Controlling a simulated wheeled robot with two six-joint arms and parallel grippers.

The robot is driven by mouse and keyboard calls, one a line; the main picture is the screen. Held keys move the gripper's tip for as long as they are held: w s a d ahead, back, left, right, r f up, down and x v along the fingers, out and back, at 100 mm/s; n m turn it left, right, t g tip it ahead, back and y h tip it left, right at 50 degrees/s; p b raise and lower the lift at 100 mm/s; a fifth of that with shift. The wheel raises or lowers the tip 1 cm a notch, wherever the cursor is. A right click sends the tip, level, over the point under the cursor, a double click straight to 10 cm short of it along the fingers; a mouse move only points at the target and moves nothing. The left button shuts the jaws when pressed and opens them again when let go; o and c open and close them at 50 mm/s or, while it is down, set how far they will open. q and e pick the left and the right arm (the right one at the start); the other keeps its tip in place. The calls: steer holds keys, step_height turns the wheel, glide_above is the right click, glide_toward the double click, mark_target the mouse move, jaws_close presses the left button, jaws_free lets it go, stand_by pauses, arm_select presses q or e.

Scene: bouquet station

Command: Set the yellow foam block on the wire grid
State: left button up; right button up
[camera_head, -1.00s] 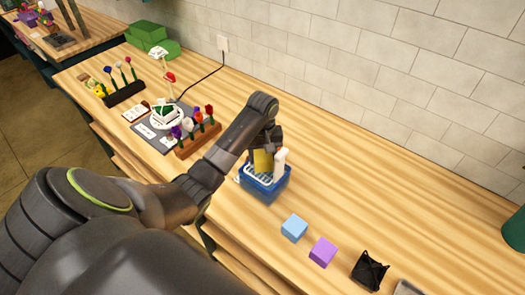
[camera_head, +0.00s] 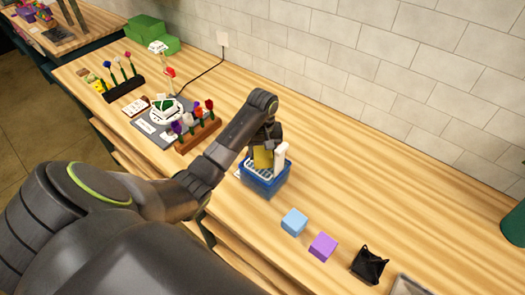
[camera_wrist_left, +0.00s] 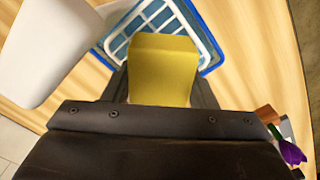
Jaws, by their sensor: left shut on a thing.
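The yellow foam block (camera_head: 263,158) is between the fingers of my left gripper (camera_head: 264,152), which is shut on it. In the left wrist view the yellow foam block (camera_wrist_left: 163,70) fills the space between the dark fingers. The white wire grid (camera_wrist_left: 150,22) lies on a blue tub (camera_wrist_left: 206,35), partly hidden behind the block. In the head view the wire grid (camera_head: 255,174) shows on the blue tub (camera_head: 266,187), just below the block. I cannot tell whether the block touches the grid. My right gripper is not in view.
A white upright piece (camera_head: 281,155) stands at the tub's right side, close to my gripper. A light blue block (camera_head: 294,222), a purple block (camera_head: 323,246) and a black holder (camera_head: 369,264) lie to the right. A flower rack (camera_head: 198,135) stands left. The back right table is clear.

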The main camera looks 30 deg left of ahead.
arm_select(q)
steer(key=o, duration=1)
steer(key=shift+o, duration=0.5)
steer(key=shift+o, duration=1.7)
